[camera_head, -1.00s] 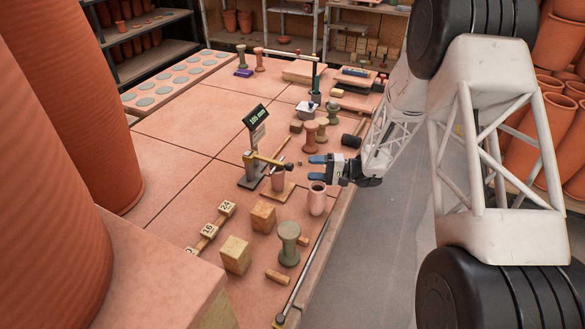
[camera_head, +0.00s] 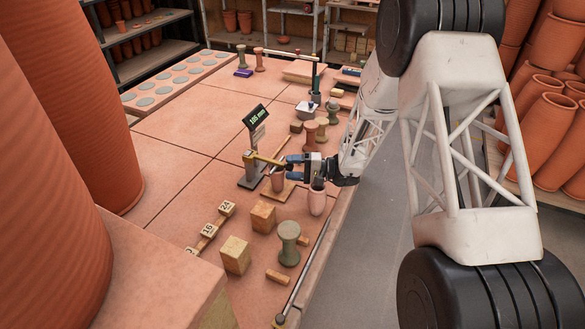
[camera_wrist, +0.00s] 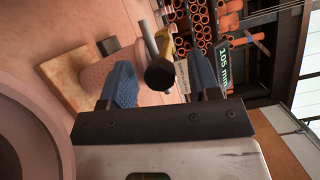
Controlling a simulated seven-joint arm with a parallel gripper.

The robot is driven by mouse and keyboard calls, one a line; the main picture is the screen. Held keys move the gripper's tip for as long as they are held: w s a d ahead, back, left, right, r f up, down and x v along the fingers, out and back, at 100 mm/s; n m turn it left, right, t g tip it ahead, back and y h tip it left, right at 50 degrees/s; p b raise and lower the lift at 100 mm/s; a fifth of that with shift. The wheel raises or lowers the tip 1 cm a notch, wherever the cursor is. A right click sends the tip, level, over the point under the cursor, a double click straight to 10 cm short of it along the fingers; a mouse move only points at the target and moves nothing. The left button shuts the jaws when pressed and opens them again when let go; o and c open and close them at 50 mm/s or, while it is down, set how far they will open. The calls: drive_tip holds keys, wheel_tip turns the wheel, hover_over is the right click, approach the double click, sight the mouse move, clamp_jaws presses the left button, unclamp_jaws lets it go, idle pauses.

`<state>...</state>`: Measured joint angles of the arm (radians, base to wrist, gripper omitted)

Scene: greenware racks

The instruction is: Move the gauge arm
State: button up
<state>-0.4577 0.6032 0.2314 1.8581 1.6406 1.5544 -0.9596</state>
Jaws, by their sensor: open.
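The yellow gauge arm (camera_head: 266,160) reaches right from the gauge stand (camera_head: 249,170), above a small clay cup (camera_head: 278,181) on a wooden board. A green-lettered display (camera_head: 256,118) tops the stand; in the wrist view the display (camera_wrist: 206,51) reads 105 mm. My gripper (camera_head: 287,167) has blue fingers and is at the free end of the arm. In the wrist view my open gripper (camera_wrist: 160,62) has the yellow arm's dark round end (camera_wrist: 160,74) between its fingers, with gaps on both sides. The clay cup (camera_wrist: 97,73) is partly hidden behind one finger.
A pink vase (camera_head: 317,201) stands just below my wrist. Clay spools (camera_head: 310,133) stand behind my gripper. The table left of the gauge is mostly clear.

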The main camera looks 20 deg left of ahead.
sight(272, 160)
clamp_jaws()
drive_tip(key=shift+r, duration=0.1)
idle(0.4)
drive_tip(key=shift+a+r+m+t+h, duration=0.15)
drive_tip(key=shift+r+m+t+h, duration=0.15)
drive_tip(key=shift+r+h, duration=0.8)
drive_tip(key=r, duration=0.2)
drive_tip(key=shift+a+r+m+h, duration=0.3)
drive_tip(key=shift+a+r+h, duration=0.1)
drive_tip(key=a+r+m+t+h, duration=0.1)
drive_tip(key=a+r+h, duration=0.4)
drive_tip(key=a+h, duration=0.2)
drive_tip(key=a+r+m+h, duration=0.2)
drive_tip(key=a+r+h, duration=0.3)
drive_tip(key=a+h, duration=0.3)
drive_tip(key=shift+a+r+m+t, duration=0.3)
drive_tip(key=shift+a+r+t, duration=0.1)
drive_tip(key=shift+a, duration=1.8)
drive_tip(key=shift+f, duration=0.1)
